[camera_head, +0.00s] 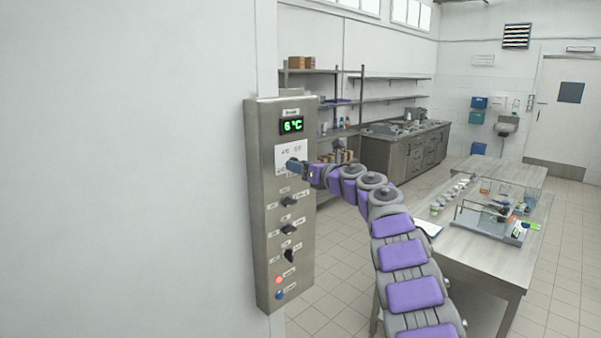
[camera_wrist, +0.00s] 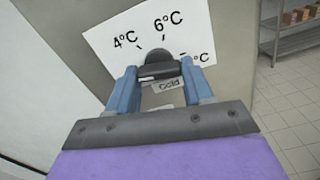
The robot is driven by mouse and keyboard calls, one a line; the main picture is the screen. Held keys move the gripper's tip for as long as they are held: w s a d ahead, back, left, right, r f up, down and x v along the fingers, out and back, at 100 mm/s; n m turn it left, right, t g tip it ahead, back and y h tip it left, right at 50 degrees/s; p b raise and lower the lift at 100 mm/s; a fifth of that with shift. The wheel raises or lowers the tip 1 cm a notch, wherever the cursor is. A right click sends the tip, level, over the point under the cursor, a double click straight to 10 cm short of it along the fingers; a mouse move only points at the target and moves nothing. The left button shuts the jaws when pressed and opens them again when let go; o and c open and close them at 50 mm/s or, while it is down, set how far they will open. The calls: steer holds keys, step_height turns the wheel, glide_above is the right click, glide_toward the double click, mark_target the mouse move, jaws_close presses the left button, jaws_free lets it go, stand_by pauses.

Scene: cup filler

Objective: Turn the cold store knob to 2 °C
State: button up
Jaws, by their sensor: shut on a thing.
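The steel control panel (camera_head: 258,200) hangs on the wall, and its green display (camera_head: 292,126) reads 6 °C. My gripper (camera_head: 295,165) is at the white scale plate (camera_head: 283,153) below the display. In the wrist view, the blue fingers of my gripper (camera_wrist: 159,72) are shut on the dark cold store knob (camera_wrist: 159,67), one on each side. A label reading "Cold" (camera_wrist: 168,86) shows below the knob. The scale marks 4 °C at upper left and 6 °C at top. A third mark at right is partly hidden by a finger.
Several other black switches (camera_head: 289,202) sit lower on the panel, with a lit red button (camera_head: 279,280) and a blue one (camera_head: 280,295). A steel table (camera_head: 470,250) with containers stands to the right. Shelves and cabinets are behind. Tiled floor is open.

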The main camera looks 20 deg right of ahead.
steer(key=shift+f+n+b, duration=0.3)
steer(key=shift+n+b, duration=0.1)
steer(key=shift+n, duration=0.7)
steer(key=shift+d+r, duration=0.1)
steer(key=o, duration=0.7)
steer(key=shift+c, duration=0.2)
steer(key=shift+o, duration=1.4)
steer(key=shift+w+d, duration=0.1)
steer(key=shift+w, duration=0.1)
steer(key=shift+o, duration=0.5)
steer(key=shift+s+r, duration=0.1)
steer(key=b+v, duration=0.4)
steer(key=v, duration=1.3)
steer(key=shift+s, duration=0.15)
steer(key=shift+d, duration=0.15)
